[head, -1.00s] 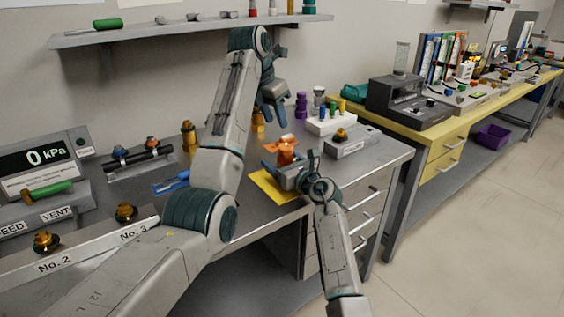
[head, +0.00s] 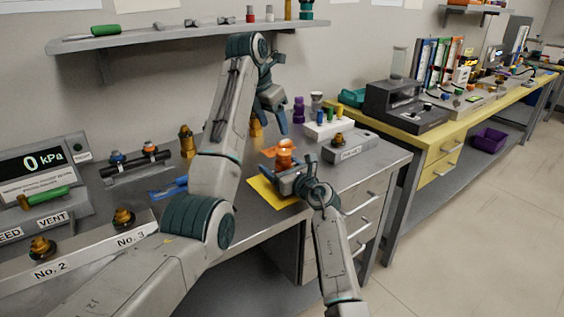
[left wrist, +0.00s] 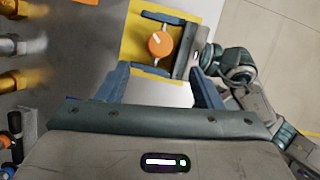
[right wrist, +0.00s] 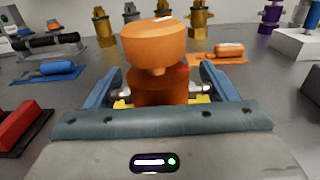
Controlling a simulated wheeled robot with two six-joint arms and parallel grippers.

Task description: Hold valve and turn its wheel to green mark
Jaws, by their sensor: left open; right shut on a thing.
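The valve has an orange wheel (head: 285,146) on top of a darker orange body (right wrist: 160,92) with metal ports at its sides. It stands upright above the yellow mat (head: 262,190). My right gripper (head: 287,178) is shut on the valve body, one finger on each side in the right wrist view. My left gripper (head: 290,119) is open and empty, above the wheel and apart from it, with its fingers pointing down. In the left wrist view the wheel (left wrist: 160,45) shows a white line on top, beyond the open fingers. A short red mark shows below the wheel (right wrist: 152,42). I cannot make out a green mark.
A white block (head: 325,128) with small coloured parts and a grey labelled box (head: 350,150) stand to the right. Brass fittings (head: 187,140) and a blue tool (head: 168,188) are at the left. A shelf (head: 175,35) hangs above the table.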

